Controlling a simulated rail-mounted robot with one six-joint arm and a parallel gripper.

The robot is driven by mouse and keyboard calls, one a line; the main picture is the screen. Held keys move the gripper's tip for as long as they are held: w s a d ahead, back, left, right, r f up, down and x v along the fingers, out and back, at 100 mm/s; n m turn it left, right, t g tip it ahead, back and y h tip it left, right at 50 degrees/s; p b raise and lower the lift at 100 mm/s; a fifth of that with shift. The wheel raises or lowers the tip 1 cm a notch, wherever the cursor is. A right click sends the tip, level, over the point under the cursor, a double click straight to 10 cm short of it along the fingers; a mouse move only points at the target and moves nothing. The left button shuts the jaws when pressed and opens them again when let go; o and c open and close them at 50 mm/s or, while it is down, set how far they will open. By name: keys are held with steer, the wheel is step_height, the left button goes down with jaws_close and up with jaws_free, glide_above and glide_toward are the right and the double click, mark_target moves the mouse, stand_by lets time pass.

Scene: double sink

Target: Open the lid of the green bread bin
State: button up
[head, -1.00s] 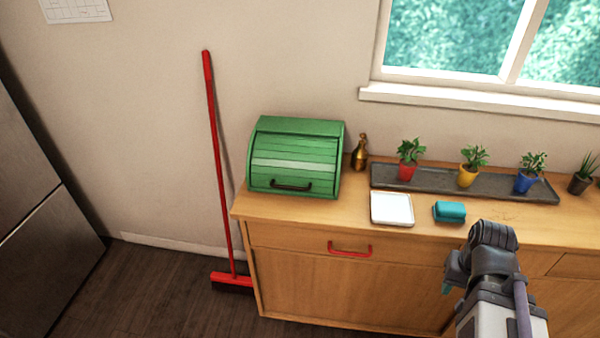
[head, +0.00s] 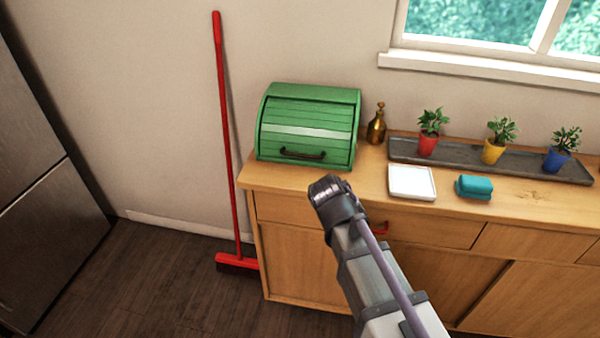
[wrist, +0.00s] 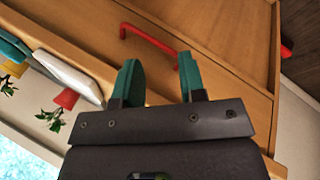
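The green bread bin (head: 309,118) stands at the left end of the wooden counter, against the wall. Its slatted roll lid is down, with a dark handle (head: 302,153) low on the front. My arm reaches up from the bottom of the head view, its end just in front of and below the bin; the fingers are hidden there. In the wrist view my gripper (wrist: 160,82) shows two teal fingers spread apart with nothing between them. They point toward the cabinet front with its red drawer handle (wrist: 148,38). The bin is not in the wrist view.
A brass bottle (head: 376,125) and potted plants on a dark tray (head: 460,166) stand behind. A red broom (head: 226,140) leans on the wall at left.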

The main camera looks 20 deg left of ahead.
steer(key=a+n+t+b, duration=0.3)
steer(key=a+n+t, duration=0.25)
steer(key=a, duration=1.05)
steer(key=n+t, duration=0.3)
steer(key=t, duration=0.3)
glide_toward(298, 155)
steer(key=shift+y, duration=0.4)
steer(key=x, duration=0.5)
steer(key=b+x, duration=0.1)
steer(key=x, duration=0.4)
steer(key=shift+w+d+f+b, duration=0.1)
steer(key=shift+w+d+b, duration=0.2)
steer(key=shift+c, duration=0.3)
jaws_close()
